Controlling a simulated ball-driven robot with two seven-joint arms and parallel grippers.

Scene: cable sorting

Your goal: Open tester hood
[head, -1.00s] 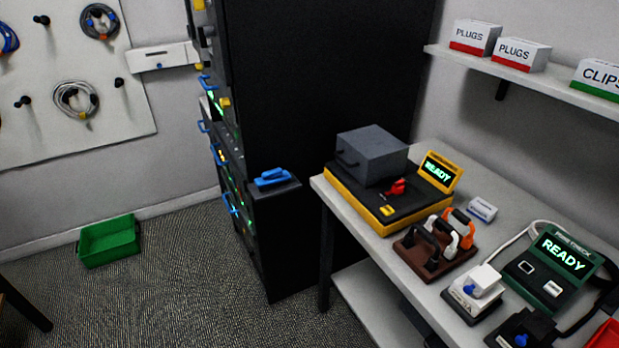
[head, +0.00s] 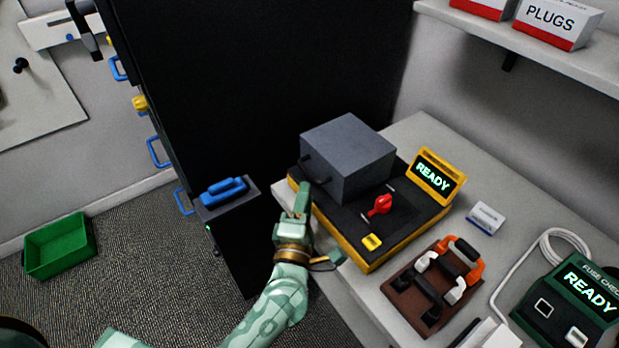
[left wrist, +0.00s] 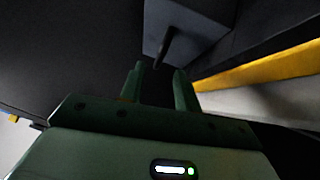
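The tester (head: 385,235) is a yellow-edged black unit on the bench, with a grey box-shaped hood (head: 358,150) down on its back part. A dark bar handle (head: 316,169) sticks out from the hood's left face. My left gripper (head: 304,190) is just below and in front of this handle. In the left wrist view, its two green fingers (left wrist: 159,85) are apart with nothing between them. The handle (left wrist: 166,47) shows just beyond the fingertips, in front of the hood (left wrist: 195,22). My right gripper is in neither view.
A red lever (head: 379,205), a yellow button (head: 372,241) and a READY screen (head: 436,175) are on the tester. A brown rack (head: 425,290) of connectors stands in front. A black cabinet (head: 260,80) rises close on the left, with a blue-handled piece (head: 224,191) on its ledge.

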